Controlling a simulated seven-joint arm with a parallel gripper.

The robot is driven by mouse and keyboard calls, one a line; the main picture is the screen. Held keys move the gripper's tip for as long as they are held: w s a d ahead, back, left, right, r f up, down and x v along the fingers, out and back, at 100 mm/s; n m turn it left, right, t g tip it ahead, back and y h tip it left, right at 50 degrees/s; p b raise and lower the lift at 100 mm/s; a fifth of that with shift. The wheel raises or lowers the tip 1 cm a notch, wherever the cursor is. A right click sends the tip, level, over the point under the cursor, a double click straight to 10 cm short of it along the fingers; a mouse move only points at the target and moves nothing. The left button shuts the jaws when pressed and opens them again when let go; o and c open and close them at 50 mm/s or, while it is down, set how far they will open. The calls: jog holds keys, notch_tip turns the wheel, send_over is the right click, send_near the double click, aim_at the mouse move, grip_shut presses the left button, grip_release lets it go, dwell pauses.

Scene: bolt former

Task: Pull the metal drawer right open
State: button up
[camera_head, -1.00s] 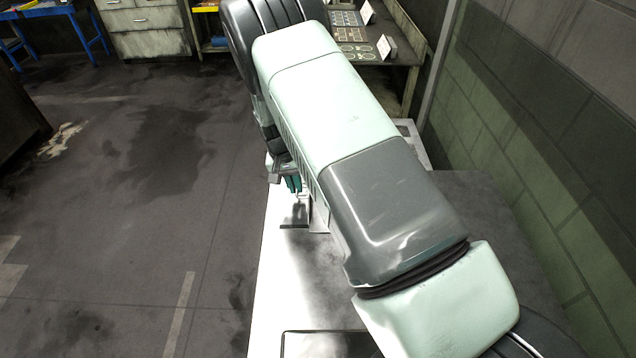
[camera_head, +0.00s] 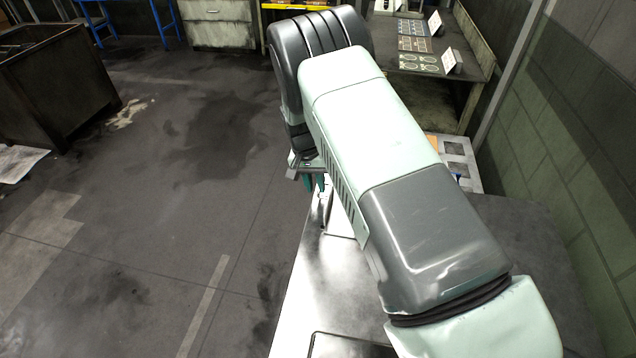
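A shiny bare metal top (camera_head: 335,285) lies below my arm, with a dark-edged rectangular outline near the bottom of the picture. I cannot tell for sure which part is the metal drawer; its front and handle are not clearly visible. My gripper (camera_head: 314,183) points down at the far left end of this metal top, its teal fingers partly hidden by my arm. A small upright metal piece shows just below the fingers. I cannot tell whether the fingers touch it or have anything between them.
The floor (camera_head: 180,220) left of the metal top is clear. A dark open bin (camera_head: 60,95) stands at far left. A grey drawer cabinet (camera_head: 222,30) stands at the back. A side table (camera_head: 430,80) with flat parts and white cards is behind my arm, beside the green wall (camera_head: 560,150).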

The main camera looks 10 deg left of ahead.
jog(key=shift+o, duration=1)
jog(key=shift+d, duration=0.1)
notch_tip(320, 180, up, 11)
jog(key=a, duration=0.2)
jog(key=shift+f, duration=0.15)
jog(key=shift+d, duration=0.1)
